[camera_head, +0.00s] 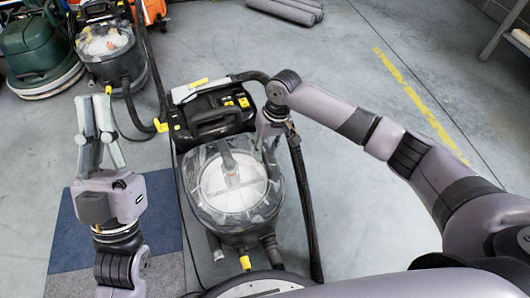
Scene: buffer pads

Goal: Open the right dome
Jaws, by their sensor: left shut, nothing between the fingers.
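The right dome (207,183) is a clear, round cover on the black machine in the middle of the head view, with a paler disc and an upright piece showing through it. It appears to sit down on the machine's round tank. My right gripper (266,150) points down at the dome's upper right edge. Its fingers are small and partly hidden by the wrist, so I cannot tell whether it touches the dome or holds anything. My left gripper (97,103) is shut and empty, left of the dome and pointing up the picture, apart from it.
A similar machine with a clear dome (105,43) stands at the back left, beside a green machine (35,45). A black hose (303,210) runs down the dome's right side. A blue mat (68,240) lies under my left arm. Grey floor at right is mostly clear.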

